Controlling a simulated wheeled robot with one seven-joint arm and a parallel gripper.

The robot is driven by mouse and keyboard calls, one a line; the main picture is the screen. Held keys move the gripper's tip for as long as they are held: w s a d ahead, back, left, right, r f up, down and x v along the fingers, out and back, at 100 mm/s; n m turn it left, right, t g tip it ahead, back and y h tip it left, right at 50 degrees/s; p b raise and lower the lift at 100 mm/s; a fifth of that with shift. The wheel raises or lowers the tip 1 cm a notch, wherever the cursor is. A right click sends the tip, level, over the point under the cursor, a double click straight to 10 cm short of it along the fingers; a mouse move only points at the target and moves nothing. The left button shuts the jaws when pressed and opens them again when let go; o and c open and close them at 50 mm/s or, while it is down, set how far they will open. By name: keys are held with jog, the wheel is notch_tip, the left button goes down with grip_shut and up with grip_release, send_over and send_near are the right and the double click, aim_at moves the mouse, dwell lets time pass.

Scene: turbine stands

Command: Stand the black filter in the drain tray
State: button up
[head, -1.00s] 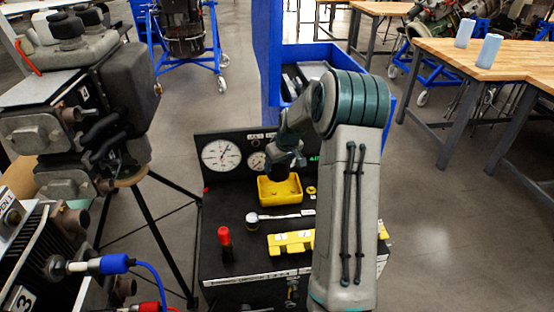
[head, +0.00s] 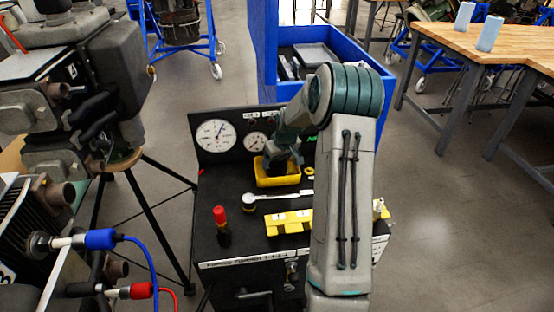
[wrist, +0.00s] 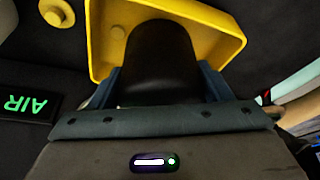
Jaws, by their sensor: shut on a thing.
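The black filter (wrist: 160,62) is a dark rounded cylinder in the wrist view. My gripper (wrist: 160,85) is shut on it, with one blue-grey finger on each side. The yellow drain tray (wrist: 104,28) lies beyond the filter, its rim showing around it. In the head view the tray (head: 262,178) is on the black bench top, and my gripper (head: 280,168) is down at the tray, over its inside. I cannot tell whether the filter touches the tray floor. In the head view I cannot tell the filter apart from the dark gripper.
A gauge panel (head: 216,136) stands behind the tray. A small yellow ring (head: 309,171) is right of the tray. A blue cart (head: 362,67) is behind; an engine (head: 107,95) is left.

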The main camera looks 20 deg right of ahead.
jog(key=shift+f+b, duration=0.25)
jog(key=shift+b, duration=0.05)
jog(key=o, duration=1.5)
jog(key=shift+r, duration=0.1)
jog(key=shift+p+v, duration=1.55)
jog(key=shift+v, duration=1.85)
